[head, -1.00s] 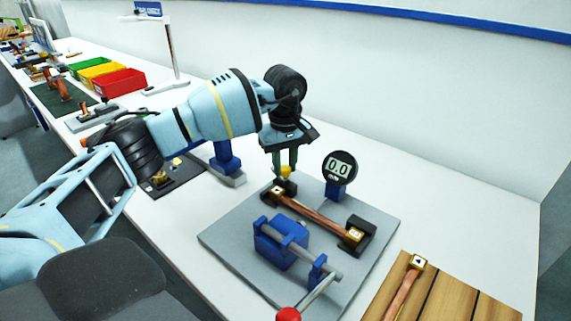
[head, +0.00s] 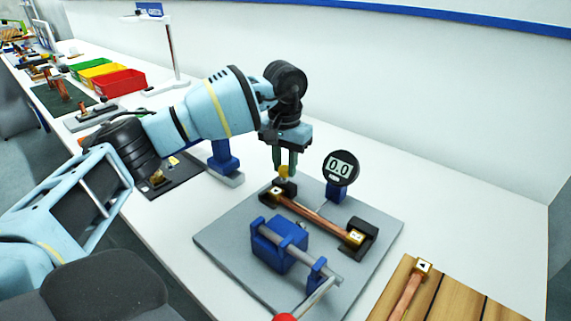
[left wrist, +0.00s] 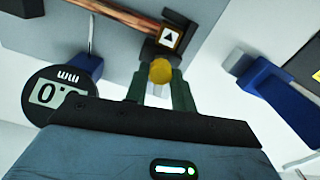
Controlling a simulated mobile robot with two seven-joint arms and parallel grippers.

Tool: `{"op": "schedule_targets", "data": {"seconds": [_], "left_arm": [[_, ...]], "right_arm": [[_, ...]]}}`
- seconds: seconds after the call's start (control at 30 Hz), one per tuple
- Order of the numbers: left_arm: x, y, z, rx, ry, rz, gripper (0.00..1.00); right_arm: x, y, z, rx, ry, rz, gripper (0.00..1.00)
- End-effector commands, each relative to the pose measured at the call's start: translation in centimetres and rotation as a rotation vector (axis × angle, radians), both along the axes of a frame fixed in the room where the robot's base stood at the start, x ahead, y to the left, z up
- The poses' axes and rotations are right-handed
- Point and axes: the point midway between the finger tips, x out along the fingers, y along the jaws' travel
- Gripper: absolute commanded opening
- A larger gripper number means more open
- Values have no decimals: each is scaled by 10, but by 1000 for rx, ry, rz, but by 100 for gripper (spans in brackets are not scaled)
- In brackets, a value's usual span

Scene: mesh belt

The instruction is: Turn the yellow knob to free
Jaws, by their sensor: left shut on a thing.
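The yellow knob (head: 284,171) sits on a black block at the far-left end of the grey fixture plate (head: 222,240). My left gripper (head: 285,165) comes down from above and is shut on the knob. In the left wrist view the knob (left wrist: 160,71) shows between the green fingers. A copper bar (head: 315,218) with brass end blocks lies between two black holders on the plate, its far end beside the knob. Any marking for the knob's position is hidden or too small to read. My right gripper is not in view.
A round gauge reading 0.0 (head: 341,167) stands right of the knob. A blue clamp (head: 278,246) with a red-ended lever (head: 285,317) is in front. A wooden board (head: 455,300) with another bar lies at the lower right. The table right of the gauge is clear.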

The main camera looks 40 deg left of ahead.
Motion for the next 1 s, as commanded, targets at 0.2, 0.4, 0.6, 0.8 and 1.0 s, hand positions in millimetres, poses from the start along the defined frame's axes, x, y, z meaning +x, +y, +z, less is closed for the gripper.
{"op": "schedule_targets", "data": {"seconds": [0.2, 0.4, 0.6, 0.8, 1.0], "left_arm": [[0, 0, -2, 1, 2, -164, 2], [0, 0, -2, 1, 3, -270, 2], [-1, -1, -1, 0, 3, -328, 2], [-1, -1, -1, 0, 3, -347, 2], [-1, -1, -1, 0, 4, -348, 2]], "right_arm": [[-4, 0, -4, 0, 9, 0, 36], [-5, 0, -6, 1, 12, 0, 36], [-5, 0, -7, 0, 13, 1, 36], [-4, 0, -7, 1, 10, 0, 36], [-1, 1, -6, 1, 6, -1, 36]]}}
